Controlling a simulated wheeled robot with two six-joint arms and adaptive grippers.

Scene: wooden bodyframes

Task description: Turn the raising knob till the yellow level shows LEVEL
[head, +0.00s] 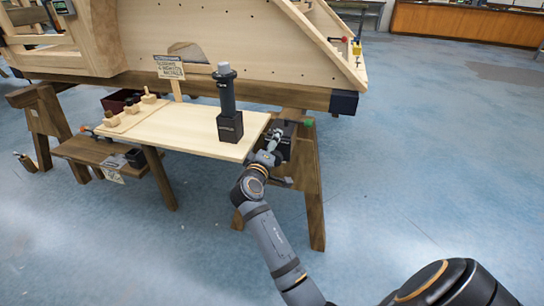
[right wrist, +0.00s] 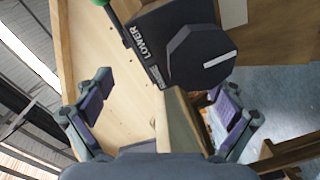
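In the right wrist view a dark faceted knob (right wrist: 200,58) with a white line sits on a black housing (right wrist: 145,45) lettered "LOWER". The housing also shows in the head view (head: 285,137), below the wooden frame's dark beam. My right gripper (right wrist: 165,105) is open and empty, its fingers spread apart. The knob is ahead of the fingers, toward the right one, and not gripped. In the head view my right gripper (head: 268,153) is close beside the housing. A small yellow object (head: 357,48) on the frame may be the level; its reading is too small to tell. My left gripper is not in view.
A wooden shelf board (head: 190,128) holds a dark upright cylinder on a black base (head: 229,115) and several small wooden pieces. A sawhorse leg (head: 312,190) stands beside my right gripper. A wooden end (right wrist: 178,122) shows between the fingers. Blue floor (head: 420,170) is clear at right.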

